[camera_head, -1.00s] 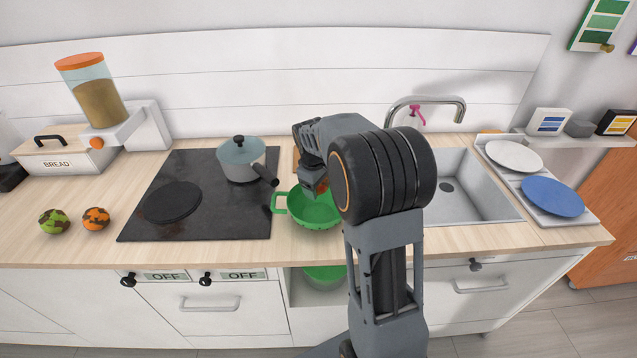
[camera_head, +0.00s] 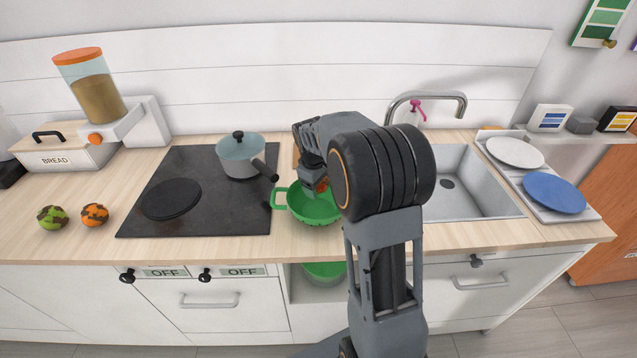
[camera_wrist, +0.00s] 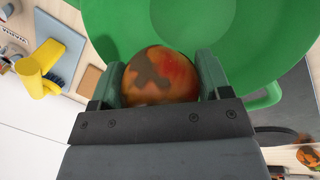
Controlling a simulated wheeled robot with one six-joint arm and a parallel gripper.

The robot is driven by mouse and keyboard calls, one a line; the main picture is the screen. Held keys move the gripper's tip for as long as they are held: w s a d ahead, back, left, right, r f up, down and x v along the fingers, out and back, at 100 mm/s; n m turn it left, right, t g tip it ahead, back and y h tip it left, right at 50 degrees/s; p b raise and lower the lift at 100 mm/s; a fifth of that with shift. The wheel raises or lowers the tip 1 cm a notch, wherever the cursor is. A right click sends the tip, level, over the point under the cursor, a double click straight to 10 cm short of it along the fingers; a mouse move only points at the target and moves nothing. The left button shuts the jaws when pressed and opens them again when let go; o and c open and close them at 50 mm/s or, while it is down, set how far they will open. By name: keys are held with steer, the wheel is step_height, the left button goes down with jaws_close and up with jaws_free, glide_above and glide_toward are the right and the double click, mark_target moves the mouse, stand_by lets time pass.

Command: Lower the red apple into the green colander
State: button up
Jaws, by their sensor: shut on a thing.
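In the wrist view my gripper (camera_wrist: 160,92) is shut on a round red-orange fruit with brown patches, the apple (camera_wrist: 162,72), one finger on each side of it. The green colander (camera_wrist: 240,35) fills the view behind the apple. In the head view the green colander (camera_head: 314,212) stands on the counter just right of the hob, its handle pointing left. My gripper (camera_head: 318,186) is over the colander's back part, with a bit of the apple (camera_head: 321,184) showing. I cannot tell whether the apple touches the colander.
A grey pot (camera_head: 241,158) stands on the hob (camera_head: 205,215), its dark handle reaching towards the colander. The sink (camera_head: 470,190) is to the right. A green patchy fruit (camera_head: 52,217) and an orange patchy fruit (camera_head: 95,214) lie far left. Another green vessel (camera_head: 325,273) sits below the counter.

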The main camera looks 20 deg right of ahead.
steer(key=shift+f, duration=0.2)
steer(key=o, duration=1.1)
step_height(320, 180, up, 14)
steer(key=s+a, duration=0.1)
steer(key=a, duration=0.1)
steer(key=s+a+f+m+t, duration=0.1)
steer(key=s+a+f+m, duration=0.1)
steer(key=s, duration=0.4)
steer(key=s+a+f+m+t+y, duration=0.1)
steer(key=s+a+f, duration=0.2)
steer(key=s, duration=0.4)
steer(key=s+a+f+m, duration=0.2)
steer(key=s+a+f, duration=0.1)
steer(key=s, duration=0.3)
steer(key=shift+s+a+m+t+y, duration=0.25)
steer(key=shift+s+m+t+y, duration=0.05)
steer(key=shift+s+t+y, duration=0.1)
